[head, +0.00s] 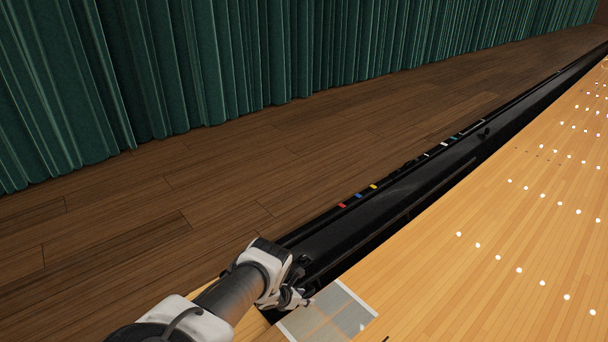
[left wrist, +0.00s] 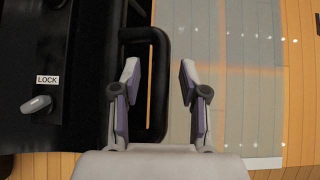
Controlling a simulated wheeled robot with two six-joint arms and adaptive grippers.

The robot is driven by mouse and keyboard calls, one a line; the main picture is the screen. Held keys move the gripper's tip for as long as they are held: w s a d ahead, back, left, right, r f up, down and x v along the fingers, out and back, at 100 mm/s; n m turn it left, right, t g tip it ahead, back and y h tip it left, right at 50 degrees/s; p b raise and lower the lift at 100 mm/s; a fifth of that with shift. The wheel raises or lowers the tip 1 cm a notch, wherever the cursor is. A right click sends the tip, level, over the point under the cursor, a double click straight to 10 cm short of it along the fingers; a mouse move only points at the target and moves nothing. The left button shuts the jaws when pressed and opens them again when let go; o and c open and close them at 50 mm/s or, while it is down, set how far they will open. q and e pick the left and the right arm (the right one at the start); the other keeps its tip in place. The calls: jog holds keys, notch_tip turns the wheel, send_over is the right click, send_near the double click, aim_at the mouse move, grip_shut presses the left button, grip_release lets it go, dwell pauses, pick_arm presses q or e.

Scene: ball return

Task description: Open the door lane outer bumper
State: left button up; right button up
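The outer bumper (head: 385,200) is a long black rail beside the wooden lane, running from near my left gripper to the upper right in the head view. In the left wrist view a black loop-shaped handle (left wrist: 159,85) stands out from a black panel (left wrist: 85,60). My left gripper (head: 303,298) is at the near end of the rail; in the left wrist view (left wrist: 158,82) its fingers are apart, with the handle's right bar between them in the picture. I cannot tell whether they touch it. My right gripper is not in view.
A white LOCK label (left wrist: 47,80) and a grey lever (left wrist: 36,104) are on the panel. A pale translucent plate (head: 328,314) lies on the lane (head: 470,230). Dark wood floor (head: 150,220) and green curtains (head: 200,60) are beyond the rail.

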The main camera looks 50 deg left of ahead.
pick_arm(q)
jog(key=v, duration=0.7)
jog(key=shift+s+r, duration=0.2)
